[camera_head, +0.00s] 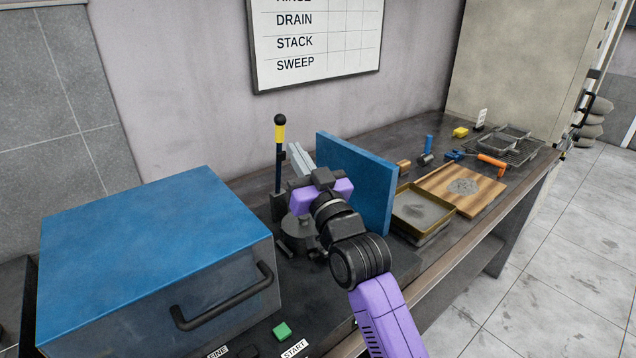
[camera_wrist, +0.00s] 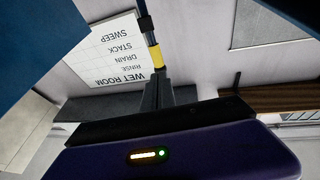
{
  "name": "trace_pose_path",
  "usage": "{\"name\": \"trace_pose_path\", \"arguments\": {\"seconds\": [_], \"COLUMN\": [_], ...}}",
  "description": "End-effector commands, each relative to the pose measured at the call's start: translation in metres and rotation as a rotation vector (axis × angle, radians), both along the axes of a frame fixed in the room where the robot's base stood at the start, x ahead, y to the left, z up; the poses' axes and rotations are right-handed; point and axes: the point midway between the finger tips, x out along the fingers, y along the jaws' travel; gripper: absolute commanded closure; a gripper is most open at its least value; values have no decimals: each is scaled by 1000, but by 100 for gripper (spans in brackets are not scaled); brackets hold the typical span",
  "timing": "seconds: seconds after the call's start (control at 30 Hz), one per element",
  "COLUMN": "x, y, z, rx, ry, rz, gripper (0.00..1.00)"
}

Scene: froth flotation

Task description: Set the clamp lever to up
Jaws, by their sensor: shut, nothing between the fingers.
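The clamp lever (camera_head: 280,133) stands nearly upright behind the blue-topped box, with a black ball, a yellow grip and a dark blue shaft rising from a dark bracket. My gripper (camera_head: 298,157) is just right of the lever in the head view, its grey fingers shut and empty. In the wrist view, which is upside down, the lever's yellow band (camera_wrist: 156,55) lies straight beyond the fingertips (camera_wrist: 157,82). The fingers hide the lever's end there. I cannot tell whether they touch it. My wrist partly covers the dark machine base (camera_head: 297,238).
A large blue-topped box (camera_head: 150,235) with a black handle fills the left. A blue upright panel (camera_head: 360,180) stands close to the right of my gripper. A tray (camera_head: 422,212), a wooden board (camera_head: 485,196) and small tools lie farther right. A sign (camera_head: 318,40) hangs on the wall.

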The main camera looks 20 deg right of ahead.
Motion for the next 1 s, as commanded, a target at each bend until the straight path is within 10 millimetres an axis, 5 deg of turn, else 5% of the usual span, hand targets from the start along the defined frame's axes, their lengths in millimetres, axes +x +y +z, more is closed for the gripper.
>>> {"name": "trace_pose_path", "arguments": {"seconds": [0.4, 0.73, 0.87, 1.0], "x": [-62, -78, -85, -111], "y": [-8, -10, -13, -24], "z": [-12, -11, 5, 6], "rx": [1, 4, 11, 27], "ry": [-2, -6, -60, -118], "rz": [-2, 0, -12, -50], "gripper": [100, 100, 100, 100]}}
